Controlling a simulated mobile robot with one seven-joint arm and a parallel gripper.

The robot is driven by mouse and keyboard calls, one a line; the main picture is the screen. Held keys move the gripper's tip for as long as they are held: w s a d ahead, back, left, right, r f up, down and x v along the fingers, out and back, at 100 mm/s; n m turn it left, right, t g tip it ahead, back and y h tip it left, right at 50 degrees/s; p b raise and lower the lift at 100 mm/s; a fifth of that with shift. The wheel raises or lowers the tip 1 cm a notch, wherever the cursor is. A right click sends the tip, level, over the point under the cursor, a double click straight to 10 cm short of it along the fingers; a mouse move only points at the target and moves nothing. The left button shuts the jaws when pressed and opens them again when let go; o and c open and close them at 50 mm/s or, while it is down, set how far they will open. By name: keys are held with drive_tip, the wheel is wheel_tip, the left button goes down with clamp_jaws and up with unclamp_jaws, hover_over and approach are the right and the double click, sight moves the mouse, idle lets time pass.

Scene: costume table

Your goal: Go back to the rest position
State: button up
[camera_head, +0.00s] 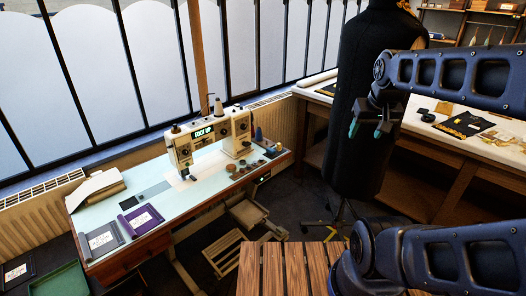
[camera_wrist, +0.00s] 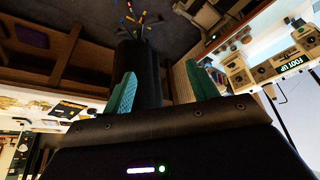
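My gripper (camera_head: 367,130) is raised in front of the dark dress form (camera_head: 360,165) in the head view, with its teal fingertips pointing down. In the wrist view my gripper (camera_wrist: 162,90) shows two teal fingers standing well apart. Nothing is held between them. The dress form (camera_wrist: 138,70) appears behind the gap between the fingers; the distance to it is hard to judge. My arm comes in from the right side of the head view.
A sewing machine (camera_head: 212,138) stands on the pale-topped sewing table (camera_head: 150,190) at left. Spools and small items sit beside it. A long white worktable (camera_head: 430,130) with dark cloth and gold pieces runs behind my arm. A slatted wooden surface (camera_head: 290,268) is at the bottom.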

drive_tip(key=o, duration=0.8)
drive_tip(key=shift+n+t+h, duration=0.4)
drive_tip(key=shift+n+t, duration=0.1)
drive_tip(key=shift+n, duration=0.1)
drive_tip(key=w, duration=0.3)
drive_tip(key=w+f, duration=0.1)
drive_tip(key=w, duration=0.2)
drive_tip(key=w+d+f, duration=0.1)
drive_tip(key=w, duration=0.2)
drive_tip(key=w+a+f+n+t+y, duration=0.1)
drive_tip(key=w+a+f+n+t, duration=0.15)
drive_tip(key=w+f, duration=0.85)
drive_tip(key=w+a+f+n+t+y, duration=0.15)
drive_tip(key=w+f+n, duration=0.25)
drive_tip(key=w+f, duration=0.75)
drive_tip(key=w+a+f+n+y, duration=0.1)
drive_tip(key=w+a+f+y, duration=0.25)
drive_tip(key=f, duration=0.35)
drive_tip(key=w+a+f+n+y, duration=0.2)
drive_tip(key=w+a+f, duration=0.15)
drive_tip(key=f, duration=0.35)
drive_tip(key=s+a+f+m+t+y, duration=0.1)
drive_tip(key=s+a+f+t+y, duration=0.15)
drive_tip(key=s+f, duration=0.4)
drive_tip(key=s+a+f+m+t+y, duration=0.1)
drive_tip(key=s+a+f+y, duration=0.2)
drive_tip(key=f, duration=0.6)
drive_tip(key=x, duration=1)
drive_tip(key=shift+w+a, duration=0.1)
drive_tip(key=shift+w, duration=0.05)
